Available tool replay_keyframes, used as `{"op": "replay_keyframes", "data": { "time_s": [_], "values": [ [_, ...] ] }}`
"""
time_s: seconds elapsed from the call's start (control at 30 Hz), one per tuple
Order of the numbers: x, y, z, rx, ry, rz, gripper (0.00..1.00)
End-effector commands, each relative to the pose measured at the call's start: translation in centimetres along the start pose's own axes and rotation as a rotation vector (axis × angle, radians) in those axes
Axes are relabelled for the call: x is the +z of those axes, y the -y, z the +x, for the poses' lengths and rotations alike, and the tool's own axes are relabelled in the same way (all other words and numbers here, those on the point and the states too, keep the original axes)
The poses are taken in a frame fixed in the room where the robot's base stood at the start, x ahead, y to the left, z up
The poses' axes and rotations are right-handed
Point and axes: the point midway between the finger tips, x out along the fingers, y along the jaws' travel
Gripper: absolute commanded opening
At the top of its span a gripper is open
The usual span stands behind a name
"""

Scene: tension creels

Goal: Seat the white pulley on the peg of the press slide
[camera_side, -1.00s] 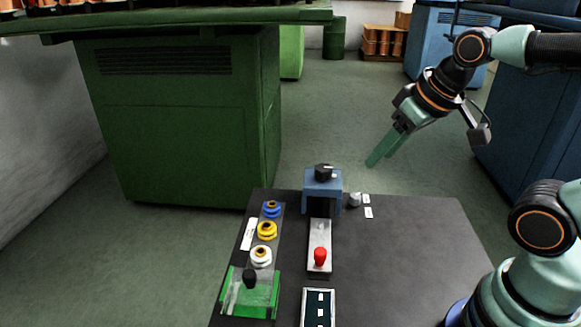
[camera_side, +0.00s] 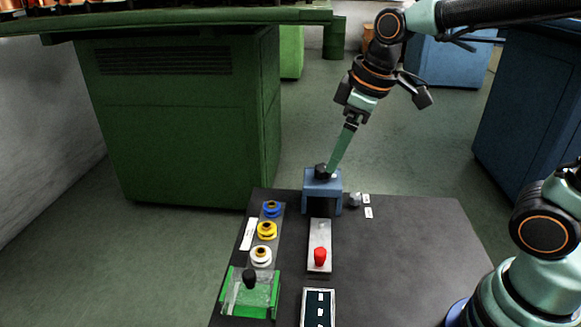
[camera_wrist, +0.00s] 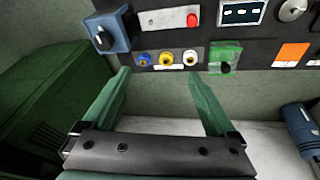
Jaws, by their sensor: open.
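The white pulley (camera_side: 261,256) is the nearest of three pulleys standing in a row on a strip at the table's left; it also shows in the wrist view (camera_wrist: 190,58). The press slide (camera_side: 320,237) is a pale plate sticking out of the blue press (camera_side: 323,187), with a red knob (camera_side: 320,257) at its near end. A small pale spot on the slide may be the peg; it is too small to tell. My gripper (camera_side: 333,170) is open and empty, pointing down, over or behind the press and apart from the pulleys. Its spread fingers show in the wrist view (camera_wrist: 158,76).
A yellow pulley (camera_side: 267,231) and a blue pulley (camera_side: 272,209) stand behind the white one. A green fixture (camera_side: 231,302) with a black knob is in front. A display panel (camera_side: 319,308) lies at the front. A grey knob (camera_side: 355,199) is right of the press. The table's right side is clear.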

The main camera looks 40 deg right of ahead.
Motion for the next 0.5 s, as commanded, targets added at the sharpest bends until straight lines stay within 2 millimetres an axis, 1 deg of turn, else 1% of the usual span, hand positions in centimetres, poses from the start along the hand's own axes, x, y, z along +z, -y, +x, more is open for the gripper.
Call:
{"op": "replay_keyframes", "data": {
  "time_s": [0.03, 0.2, 0.27, 0.4, 0.5],
  "values": [
    [-1.2, 0.4, 0.9, -0.020, 0.025, -0.080, 0.92],
    [-4.8, 1.8, 3.9, -0.082, 0.088, -0.358, 0.92],
    [-5.9, 2.5, 5.2, -0.106, 0.107, -0.457, 0.92],
    [-8.2, 4.4, 8.6, -0.166, 0.149, -0.684, 0.92],
    [-9.3, 5.9, 11.0, -0.208, 0.172, -0.827, 0.92]
  ]
}}
